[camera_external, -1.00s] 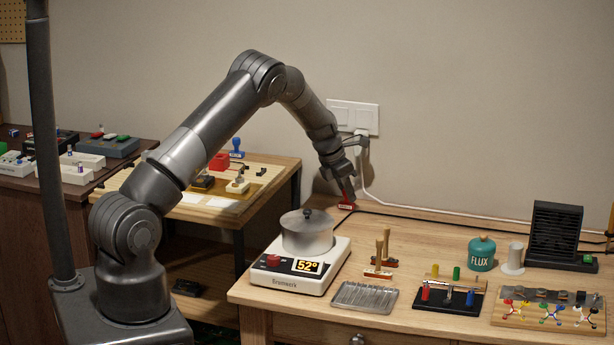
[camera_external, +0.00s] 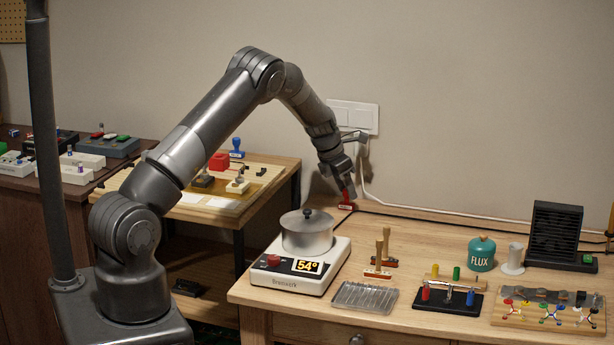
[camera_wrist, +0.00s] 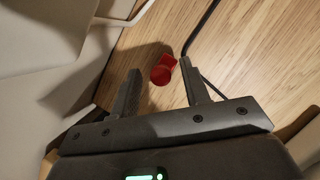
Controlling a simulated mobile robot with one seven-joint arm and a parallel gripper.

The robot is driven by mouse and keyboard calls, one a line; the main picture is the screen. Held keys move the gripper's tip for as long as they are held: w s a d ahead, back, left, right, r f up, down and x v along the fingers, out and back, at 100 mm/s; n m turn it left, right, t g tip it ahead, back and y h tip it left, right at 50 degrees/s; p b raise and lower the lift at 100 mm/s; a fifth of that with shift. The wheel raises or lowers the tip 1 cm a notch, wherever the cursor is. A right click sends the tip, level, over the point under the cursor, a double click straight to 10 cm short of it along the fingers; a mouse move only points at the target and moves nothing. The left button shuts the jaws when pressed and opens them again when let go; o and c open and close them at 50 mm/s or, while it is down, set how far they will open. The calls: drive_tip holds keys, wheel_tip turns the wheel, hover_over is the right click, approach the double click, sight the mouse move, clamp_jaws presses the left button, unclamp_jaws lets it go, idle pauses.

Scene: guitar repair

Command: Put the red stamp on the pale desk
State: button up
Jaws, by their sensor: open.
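The red stamp (camera_external: 346,206) stands at the back left corner of the light wooden workbench, close to the wall. From above it shows as a red round top with a squarer red part beside it (camera_wrist: 167,61). My gripper (camera_external: 346,190) is pointed down at it, open, with the fingertips at its upper part. In the wrist view the stamp shows between the two fingertips, with a gap on each side. A pale wooden desk (camera_external: 262,165) stands behind my arm, left of the workbench.
On the pale desk are a blue stamp (camera_external: 237,147), a red block (camera_external: 219,162) and white papers (camera_external: 219,203). A hotplate (camera_external: 297,284) with a lidded pot (camera_external: 306,236) stands just in front of the red stamp. A cable (camera_external: 430,212) runs along the workbench's back.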

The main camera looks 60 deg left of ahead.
drive_tip(key=v, duration=1)
drive_tip(key=s+d+r+m+h, duration=0.1)
drive_tip(key=s+d+r+m, duration=0.8)
drive_tip(key=d, duration=0.3)
drive_tip(key=s+d+r+m, duration=0.7)
drive_tip(key=d+r+m, duration=0.2)
drive_tip(key=d+r, duration=0.3)
drive_tip(key=s+d+m, duration=0.6)
drive_tip(key=s+m, duration=0.3)
drive_tip(key=s, duration=0.2)
drive_tip(key=s+d+m+t+y, duration=0.1)
drive_tip(key=s+d+m, duration=0.5)
drive_tip(key=s+m, duration=0.3)
drive_tip(key=s, duration=0.3)
drive_tip(key=shift+s+f, duration=0.2)
drive_tip(key=shift+f, duration=0.2)
